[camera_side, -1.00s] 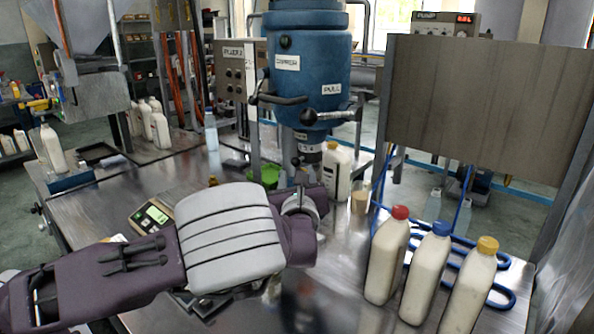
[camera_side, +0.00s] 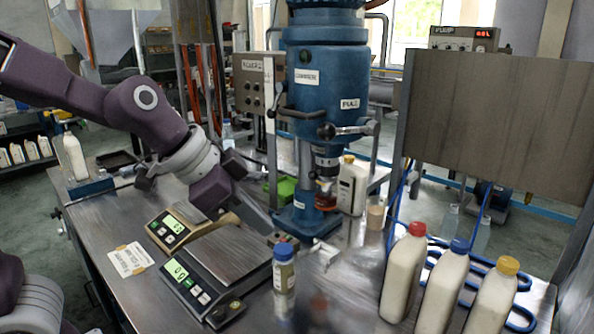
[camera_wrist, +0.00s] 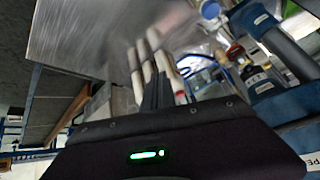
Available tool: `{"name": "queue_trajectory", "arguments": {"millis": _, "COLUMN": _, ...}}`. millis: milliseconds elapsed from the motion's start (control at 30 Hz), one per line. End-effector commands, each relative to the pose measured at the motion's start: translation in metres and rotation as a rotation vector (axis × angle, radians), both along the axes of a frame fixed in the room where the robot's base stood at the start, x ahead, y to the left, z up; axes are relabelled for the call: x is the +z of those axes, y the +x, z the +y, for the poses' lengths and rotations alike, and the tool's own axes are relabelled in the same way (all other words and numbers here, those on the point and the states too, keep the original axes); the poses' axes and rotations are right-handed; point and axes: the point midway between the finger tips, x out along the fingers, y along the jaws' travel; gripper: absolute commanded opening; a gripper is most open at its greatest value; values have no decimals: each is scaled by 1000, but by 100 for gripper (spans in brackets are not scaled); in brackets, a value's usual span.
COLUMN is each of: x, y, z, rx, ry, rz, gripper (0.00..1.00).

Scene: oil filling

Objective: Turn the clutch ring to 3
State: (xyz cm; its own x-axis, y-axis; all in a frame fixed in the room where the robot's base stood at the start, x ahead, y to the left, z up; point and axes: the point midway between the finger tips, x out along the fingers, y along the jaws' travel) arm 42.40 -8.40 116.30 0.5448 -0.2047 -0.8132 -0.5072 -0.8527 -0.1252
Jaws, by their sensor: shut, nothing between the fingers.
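The blue capper machine (camera_side: 325,90) stands at the back centre. Below its head is a banded metal and dark collar (camera_side: 327,155), which looks like the clutch ring; no number on it can be read. A red-orange piece (camera_side: 325,199) sits beneath it. My gripper (camera_side: 266,226) is shut and empty, left of the capper's base and below the collar, apart from the collar. It points down and to the right. In the wrist view, the shut fingers (camera_wrist: 158,92) show at the centre, with blue capper parts (camera_wrist: 255,20) to the right.
Two scales, one small (camera_side: 178,229) and one larger (camera_side: 205,275), lie under my arm. A small capped jar (camera_side: 284,275) stands in front. Bottles with red (camera_side: 403,275), blue (camera_side: 443,290) and yellow (camera_side: 492,300) caps stand at right. A white bottle (camera_side: 352,188) is behind the capper.

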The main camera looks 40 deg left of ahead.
Motion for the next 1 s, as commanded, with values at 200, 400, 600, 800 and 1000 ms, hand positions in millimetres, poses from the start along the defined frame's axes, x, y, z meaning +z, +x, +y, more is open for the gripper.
{"name": "queue_trajectory", "arguments": {"millis": 200, "x": 18, "y": -68, "z": 13, "rx": 222, "ry": -121, "rz": 107, "gripper": 0}}
{"name": "queue_trajectory", "arguments": {"millis": 400, "x": 41, "y": -72, "z": 38, "rx": 505, "ry": -257, "rz": 270, "gripper": 0}}
{"name": "queue_trajectory", "arguments": {"millis": 600, "x": 62, "y": -10, "z": 63, "rx": 561, "ry": -386, "rz": 335, "gripper": 0}}
{"name": "queue_trajectory", "arguments": {"millis": 800, "x": 65, "y": 70, "z": 112, "rx": 576, "ry": -492, "rz": 331, "gripper": 0}}
{"name": "queue_trajectory", "arguments": {"millis": 1000, "x": 40, "y": 159, "z": 195, "rx": 568, "ry": -552, "rz": 262, "gripper": 0}}
